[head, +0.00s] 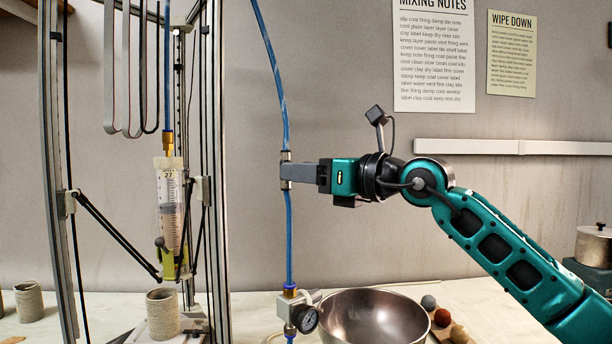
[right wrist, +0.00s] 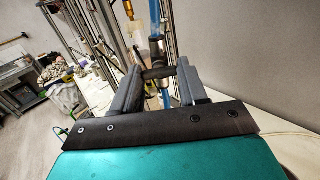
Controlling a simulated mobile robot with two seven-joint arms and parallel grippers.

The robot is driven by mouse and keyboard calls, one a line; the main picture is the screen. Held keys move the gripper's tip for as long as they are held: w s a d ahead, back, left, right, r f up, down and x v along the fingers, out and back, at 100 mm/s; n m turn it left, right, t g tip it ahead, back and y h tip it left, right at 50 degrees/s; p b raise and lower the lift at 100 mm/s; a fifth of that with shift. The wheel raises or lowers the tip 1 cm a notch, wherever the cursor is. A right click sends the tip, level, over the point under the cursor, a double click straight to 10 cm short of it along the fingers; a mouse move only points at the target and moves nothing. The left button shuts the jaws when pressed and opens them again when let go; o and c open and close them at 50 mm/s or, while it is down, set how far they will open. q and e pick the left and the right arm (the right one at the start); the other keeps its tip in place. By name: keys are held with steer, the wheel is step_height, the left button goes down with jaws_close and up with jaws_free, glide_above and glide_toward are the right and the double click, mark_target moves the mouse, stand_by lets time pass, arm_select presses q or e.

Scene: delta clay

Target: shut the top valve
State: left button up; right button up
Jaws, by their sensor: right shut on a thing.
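The top valve (head: 286,156) is a small metal fitting in line with an upright blue tube (head: 289,235). My right gripper (head: 292,172) reaches it from the right and covers most of it in the head view. In the right wrist view, the valve's body (right wrist: 155,48) stands beyond the fingertips. Its dark handle (right wrist: 159,72) lies between the two grey fingers and appears crosswise to the tube. My right gripper (right wrist: 160,70) is shut on this handle. My left gripper is in neither view.
A pressure gauge (head: 305,319) sits on a fitting lower on the tube. A metal bowl (head: 375,315) stands on the table beside it. A frame (head: 217,250) with a syringe-like clay cartridge (head: 170,205) and a clay cup (head: 162,313) is at left.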

steer(key=shift+m, duration=0.5)
steer(key=o, duration=1.1)
steer(key=shift+c, duration=0.2)
steer(key=b+v, duration=0.3)
steer(key=v, duration=1)
steer(key=shift+r, duration=0.1)
